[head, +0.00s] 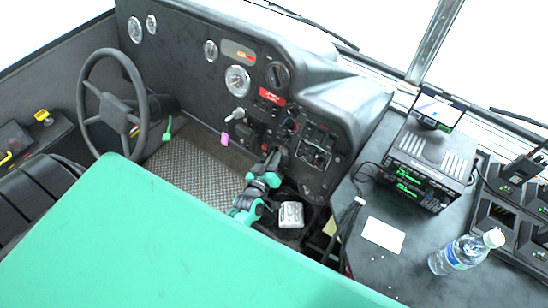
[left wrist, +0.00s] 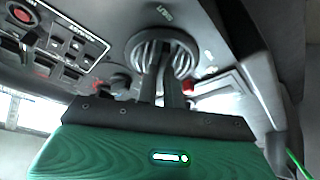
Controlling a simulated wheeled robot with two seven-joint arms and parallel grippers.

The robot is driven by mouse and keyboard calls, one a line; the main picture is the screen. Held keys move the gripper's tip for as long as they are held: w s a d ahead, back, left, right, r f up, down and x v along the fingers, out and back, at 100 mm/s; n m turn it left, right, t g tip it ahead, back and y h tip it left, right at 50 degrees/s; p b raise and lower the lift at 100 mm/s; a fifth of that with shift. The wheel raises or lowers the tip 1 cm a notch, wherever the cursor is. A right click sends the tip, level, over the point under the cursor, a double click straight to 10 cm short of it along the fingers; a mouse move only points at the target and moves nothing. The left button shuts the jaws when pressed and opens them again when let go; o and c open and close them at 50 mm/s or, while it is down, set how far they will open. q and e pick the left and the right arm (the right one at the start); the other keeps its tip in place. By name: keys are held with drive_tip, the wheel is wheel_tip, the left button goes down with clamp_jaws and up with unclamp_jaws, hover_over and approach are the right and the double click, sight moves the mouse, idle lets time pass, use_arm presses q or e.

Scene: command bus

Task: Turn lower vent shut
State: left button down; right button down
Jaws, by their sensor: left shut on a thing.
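The lower vent (left wrist: 183,57) is a round, dark-rimmed outlet with pale slats in the left wrist view, under a small white label. My left gripper (left wrist: 161,75) reaches straight to it, with two dark fingers side by side across its middle. The fingers are shut on the vent's middle part, which they hide. In the head view my left gripper (head: 275,158) meets the lower dashboard and covers most of the vent there. Another round vent (head: 277,75) sits higher on the dashboard, clear of the gripper. My right gripper is not in view.
Switch panels (left wrist: 68,45) lie left of the vent in the wrist view. In the head view, the steering wheel (head: 112,105) is at the left. A radio (head: 425,180), a white card (head: 383,235) and a bottle (head: 465,252) are on the right counter.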

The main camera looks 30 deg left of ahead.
use_arm(q)
drive_tip(key=c, duration=1.5)
unclamp_jaws()
drive_tip(key=shift+c, duration=0.2)
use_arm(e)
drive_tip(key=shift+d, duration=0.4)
